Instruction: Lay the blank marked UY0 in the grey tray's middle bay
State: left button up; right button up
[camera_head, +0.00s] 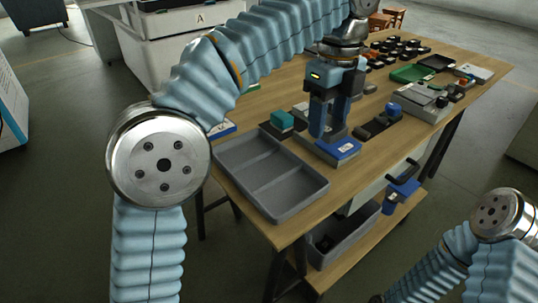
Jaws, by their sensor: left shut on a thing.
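The grey tray (318,191) lies at the table's near left corner, with dividers across it and no object visible in its bays. My left gripper (329,131) points down to the right of the tray. It is shut on a small grey piece, mostly hidden by the fingers. Just below is a grey and blue block with a white label (346,149); I cannot tell whether the held piece touches it. The mark UY0 cannot be read anywhere. My right arm shows at the lower right, but its gripper is out of view.
A teal block (282,120) on a dark base stands behind the tray. A dark fixture with a blue knob (394,108) is to the gripper's right. A green tray (409,73), a grey vise-like block (425,102) and several dark blocks fill the far table.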

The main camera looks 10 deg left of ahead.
pick_arm(q)
jog(key=b, duration=0.2)
send_near(266, 171)
jog(key=d+r, duration=0.2)
jog(key=d, duration=0.2)
jog(key=a+f, duration=0.1)
jog(key=f, duration=0.1)
jog(key=a+f+b, duration=0.1)
jog(key=a+f, duration=0.1)
jog(key=shift+a+f, duration=0.1)
jog(key=shift+f, duration=0.1)
jog(key=f, duration=0.1)
jog(key=a+f+b, duration=0.1)
jog(key=f, duration=0.1)
jog(key=shift+s+f, duration=0.1)
jog(key=shift+f, duration=0.1)
jog(key=shift+d+f, duration=0.1)
jog(key=shift+f, duration=0.2)
jog(key=shift+f, duration=0.1)
jog(key=o, duration=1.4)
notch_tip(266, 171, up, 12)
jog(key=p, duration=0.3)
